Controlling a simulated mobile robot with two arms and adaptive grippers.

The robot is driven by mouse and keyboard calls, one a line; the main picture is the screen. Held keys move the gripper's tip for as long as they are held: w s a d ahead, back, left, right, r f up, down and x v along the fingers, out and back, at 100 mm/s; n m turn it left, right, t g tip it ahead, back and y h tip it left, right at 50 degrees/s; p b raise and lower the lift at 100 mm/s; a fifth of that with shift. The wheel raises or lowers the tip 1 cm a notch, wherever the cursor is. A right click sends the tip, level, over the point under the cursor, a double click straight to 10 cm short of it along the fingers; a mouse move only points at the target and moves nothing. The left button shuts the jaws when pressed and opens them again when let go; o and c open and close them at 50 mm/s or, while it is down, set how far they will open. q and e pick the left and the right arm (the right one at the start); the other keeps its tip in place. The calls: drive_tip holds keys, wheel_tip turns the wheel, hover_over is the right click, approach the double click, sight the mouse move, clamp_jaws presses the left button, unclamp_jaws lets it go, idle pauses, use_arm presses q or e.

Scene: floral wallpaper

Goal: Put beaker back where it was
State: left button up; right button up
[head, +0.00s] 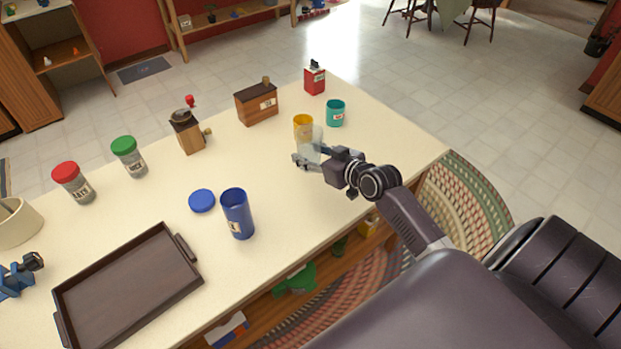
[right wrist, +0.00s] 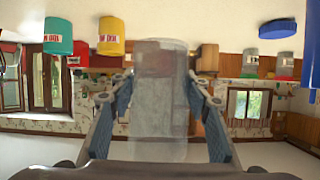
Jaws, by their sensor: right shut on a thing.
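The beaker (head: 316,139) is clear and pale, and my right gripper (head: 309,160) is shut on it near the table's far right part. In the head view it overlaps the lower part of a yellow cup (head: 303,122). In the right wrist view, which looks upside down, the beaker (right wrist: 160,95) stands between the two fingers of my right gripper (right wrist: 160,82). I cannot tell whether its base touches the table. My left gripper is not in view.
A teal cup (head: 335,113), red tin (head: 314,80) and wooden box (head: 257,104) stand beyond the beaker. A blue canister (head: 238,215), its blue lid (head: 202,200) and a dark tray (head: 130,290) are to the left. The tabletop (head: 290,205) between canister and gripper is clear.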

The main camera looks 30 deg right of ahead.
wheel_tip(320, 180, down, 6)
drive_tip(key=shift+d+r, duration=0.15)
drive_tip(key=shift+f+b, duration=0.35)
drive_tip(key=shift+f, duration=0.2)
wheel_tip(320, 180, down, 3)
drive_tip(key=shift+r+b, duration=0.15)
drive_tip(key=shift+b, duration=0.25)
drive_tip(key=shift+f, duration=0.5)
drive_tip(key=shift+f+b, duration=0.2)
drive_tip(key=shift+b, duration=0.1)
drive_tip(key=o, duration=1.4)
